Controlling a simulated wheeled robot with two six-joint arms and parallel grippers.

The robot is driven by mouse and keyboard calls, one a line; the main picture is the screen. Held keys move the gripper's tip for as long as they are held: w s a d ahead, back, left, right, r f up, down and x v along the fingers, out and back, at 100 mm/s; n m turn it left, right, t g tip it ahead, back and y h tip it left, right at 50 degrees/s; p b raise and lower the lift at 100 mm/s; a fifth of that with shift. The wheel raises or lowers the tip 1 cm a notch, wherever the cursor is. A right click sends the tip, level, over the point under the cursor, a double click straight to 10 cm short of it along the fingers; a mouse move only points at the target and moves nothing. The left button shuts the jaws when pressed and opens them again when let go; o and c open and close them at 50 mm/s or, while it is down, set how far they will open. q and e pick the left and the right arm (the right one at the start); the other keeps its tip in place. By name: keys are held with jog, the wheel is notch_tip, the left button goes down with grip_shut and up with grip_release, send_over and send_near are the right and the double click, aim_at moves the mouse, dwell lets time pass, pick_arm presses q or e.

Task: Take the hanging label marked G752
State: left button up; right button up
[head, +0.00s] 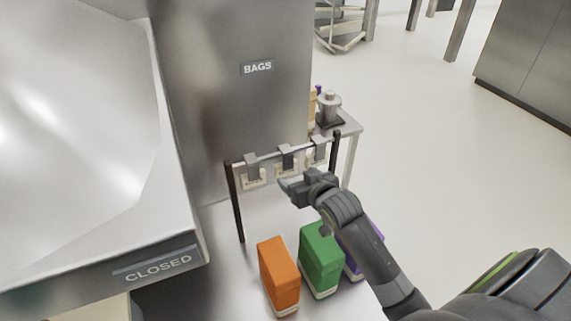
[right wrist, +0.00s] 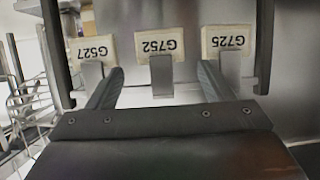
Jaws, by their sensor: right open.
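Three cream labels hang from grey clips on a rail. In the right wrist view the text is upside down. The label marked G752 (right wrist: 160,44) is in the middle, with G527 (right wrist: 99,48) on the left and G725 (right wrist: 227,38) on the right. My right gripper (right wrist: 160,88) is open and empty, its fingers apart on either side of the middle clip, short of the G752 label. In the head view my right gripper (head: 287,184) is just in front of the middle label (head: 285,171) and partly covers it. My left gripper is out of view.
The rail (head: 270,155) stands on dark posts before a steel panel marked BAGS. Orange (head: 279,270), green (head: 320,257) and partly hidden purple (head: 372,235) containers stand below. A CLOSED steel hood (head: 160,262) is at left. Open floor lies to the right.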

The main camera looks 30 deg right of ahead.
aim_at(286, 175)
jog(key=x, duration=0.3)
jog(key=shift+w+p, duration=0.1)
jog(key=shift+p, duration=0.25)
jog(key=shift+p+x, duration=0.6)
jog(key=shift+x, duration=0.45)
jog(key=p+x, duration=0.1)
jog(key=x, duration=0.1)
jog(key=shift+w+f, duration=0.2)
jog(key=shift+w, duration=0.05)
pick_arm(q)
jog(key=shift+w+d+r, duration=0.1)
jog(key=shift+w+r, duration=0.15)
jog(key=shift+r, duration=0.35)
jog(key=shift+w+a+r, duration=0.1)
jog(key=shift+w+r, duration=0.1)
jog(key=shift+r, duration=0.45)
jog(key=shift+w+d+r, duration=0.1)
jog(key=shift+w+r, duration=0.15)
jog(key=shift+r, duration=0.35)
pick_arm(e)
jog(key=shift+w+d+f, duration=0.1)
jog(key=shift+w+f, duration=0.25)
jog(key=shift+w, duration=0.25)
jog(key=shift+c, duration=0.3)
jog(key=c, duration=0.6)
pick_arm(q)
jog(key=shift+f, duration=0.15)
pick_arm(e)
jog(key=shift+r, duration=0.2)
